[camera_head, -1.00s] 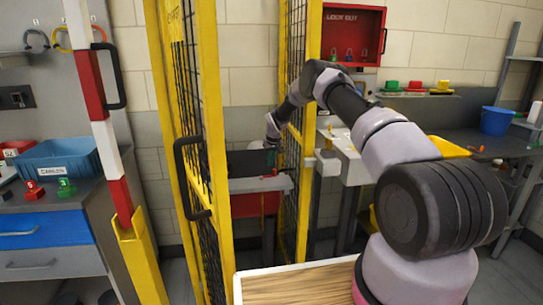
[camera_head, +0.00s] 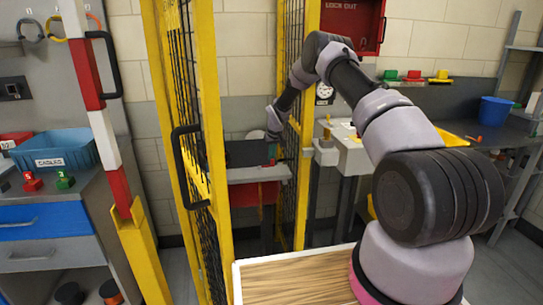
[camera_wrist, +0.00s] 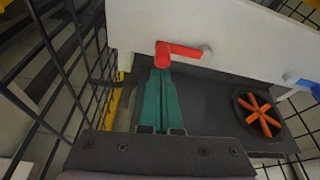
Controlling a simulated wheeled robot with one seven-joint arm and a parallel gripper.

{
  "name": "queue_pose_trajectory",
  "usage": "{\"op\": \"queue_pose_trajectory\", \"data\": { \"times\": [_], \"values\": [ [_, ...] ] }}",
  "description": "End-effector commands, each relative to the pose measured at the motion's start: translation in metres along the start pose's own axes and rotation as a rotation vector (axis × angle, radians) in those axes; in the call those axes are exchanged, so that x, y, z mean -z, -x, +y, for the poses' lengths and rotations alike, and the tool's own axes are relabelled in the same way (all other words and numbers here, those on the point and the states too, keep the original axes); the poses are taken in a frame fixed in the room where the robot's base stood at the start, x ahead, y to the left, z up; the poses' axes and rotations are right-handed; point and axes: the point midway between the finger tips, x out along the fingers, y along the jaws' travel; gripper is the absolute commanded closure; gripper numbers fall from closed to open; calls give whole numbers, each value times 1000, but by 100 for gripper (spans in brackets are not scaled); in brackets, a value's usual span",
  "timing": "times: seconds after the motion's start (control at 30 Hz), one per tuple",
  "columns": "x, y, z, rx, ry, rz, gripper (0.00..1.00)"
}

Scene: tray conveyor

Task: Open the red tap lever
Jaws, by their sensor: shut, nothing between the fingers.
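The red tap lever (camera_wrist: 184,50) shows in the wrist view as a red round hub with a short red bar pointing right, at the edge of a pale panel. My gripper (camera_wrist: 160,74) has its teal fingers pressed together, with nothing held. In that view the fingertips are right by the hub's lower side; I cannot tell whether they touch it. In the head view my gripper (camera_head: 272,152) is small and far off, behind the yellow-framed gate, and the lever is too small to make out clearly.
Black mesh fencing (camera_wrist: 62,70) stands close on the left in the wrist view. An orange-spoked wheel (camera_wrist: 258,114) lies right of my fingers, and a blue handle (camera_wrist: 304,83) is at the far right. A yellow gate frame (camera_head: 213,150) flanks my arm.

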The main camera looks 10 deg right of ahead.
Motion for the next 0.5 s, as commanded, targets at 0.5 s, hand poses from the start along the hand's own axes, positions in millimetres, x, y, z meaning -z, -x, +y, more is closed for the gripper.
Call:
{"op": "queue_pose_trajectory", "data": {
  "times": [0.5],
  "values": [
    [-5, 2, 0, -30, -83, 0, 100]
  ]
}}
